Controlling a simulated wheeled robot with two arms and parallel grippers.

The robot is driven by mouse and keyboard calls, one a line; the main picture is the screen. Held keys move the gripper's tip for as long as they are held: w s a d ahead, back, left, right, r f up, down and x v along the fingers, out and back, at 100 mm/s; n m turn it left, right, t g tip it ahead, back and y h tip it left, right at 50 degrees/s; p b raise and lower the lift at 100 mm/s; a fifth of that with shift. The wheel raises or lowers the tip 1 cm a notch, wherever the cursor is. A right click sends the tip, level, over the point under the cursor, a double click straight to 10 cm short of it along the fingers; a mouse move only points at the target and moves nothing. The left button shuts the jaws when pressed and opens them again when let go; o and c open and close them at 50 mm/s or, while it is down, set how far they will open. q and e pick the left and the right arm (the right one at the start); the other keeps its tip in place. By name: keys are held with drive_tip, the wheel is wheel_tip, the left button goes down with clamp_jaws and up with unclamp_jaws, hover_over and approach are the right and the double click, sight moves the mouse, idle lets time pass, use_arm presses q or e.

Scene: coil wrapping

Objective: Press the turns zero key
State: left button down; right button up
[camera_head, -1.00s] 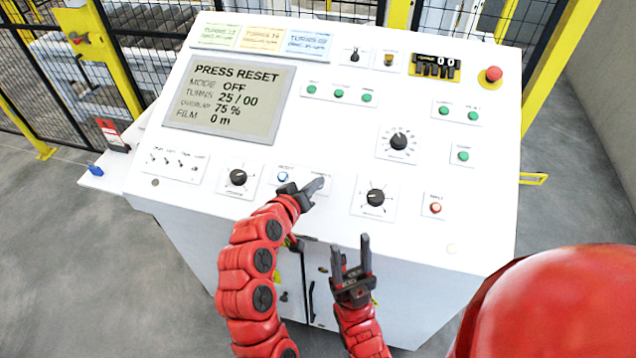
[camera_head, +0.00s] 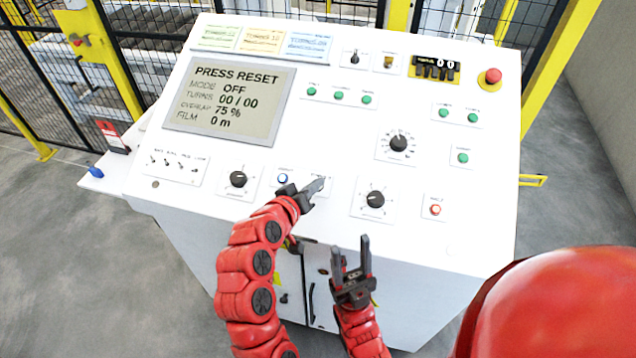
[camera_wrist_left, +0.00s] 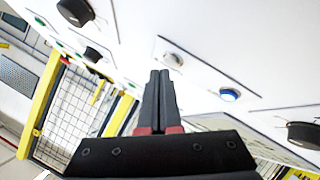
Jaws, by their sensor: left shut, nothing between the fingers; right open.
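The white console (camera_head: 330,130) carries a display (camera_head: 230,100) reading PRESS RESET, MODE OFF, TURNS 00/00, OVERLAP 75 %, FILM 0 m. My right gripper (camera_head: 350,245) is open and empty before the console's front edge.
Black knobs (camera_head: 238,179) and (camera_head: 375,198) flank the keys. A red button (camera_head: 435,210) sits to the right, and several toggles (camera_head: 180,166) to the left. A red emergency stop (camera_head: 493,76) stands at the top right. Yellow-framed fencing is behind.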

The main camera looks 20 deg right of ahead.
use_arm(q)
drive_tip(key=shift+r, duration=0.2)
drive_tip(key=r+p, duration=0.1)
drive_tip(key=s+a+r, duration=0.1)
drive_tip(key=r, duration=0.1)
drive_tip(key=s+r+p, duration=0.1)
drive_tip(key=shift+a+r+p, duration=0.15)
drive_tip(key=shift+r+p, duration=0.1)
drive_tip(key=shift+p, duration=0.1)
drive_tip(key=shift+w, duration=0.15)
idle(0.7)
